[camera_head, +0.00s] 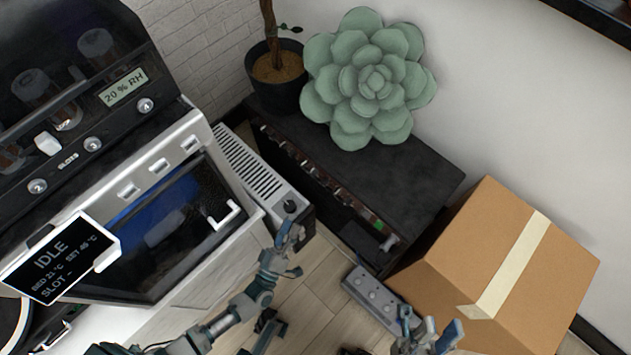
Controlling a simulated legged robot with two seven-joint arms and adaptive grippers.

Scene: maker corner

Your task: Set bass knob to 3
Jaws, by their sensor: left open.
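A dark amplifier-like box (415,170) stands against the wall, with a row of small knobs (335,183) along its front edge. The knobs are too small for me to read labels or settings, so I cannot tell which is the bass knob. My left gripper (291,238) is open, with its fingers pointing up in the picture, just below a black knob (290,206) on a white grilled unit. I cannot tell whether it touches that unit. My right gripper (428,332) is at the bottom edge, partly cut off, below a small grey box with buttons (370,297).
A succulent (370,80) sits on the dark box, and a potted plant (276,75) stands behind. A cardboard box (500,260) fills the right. A machine with a display reading IDLE (60,258) fills the left. Wooden floor (315,300) shows between the arms.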

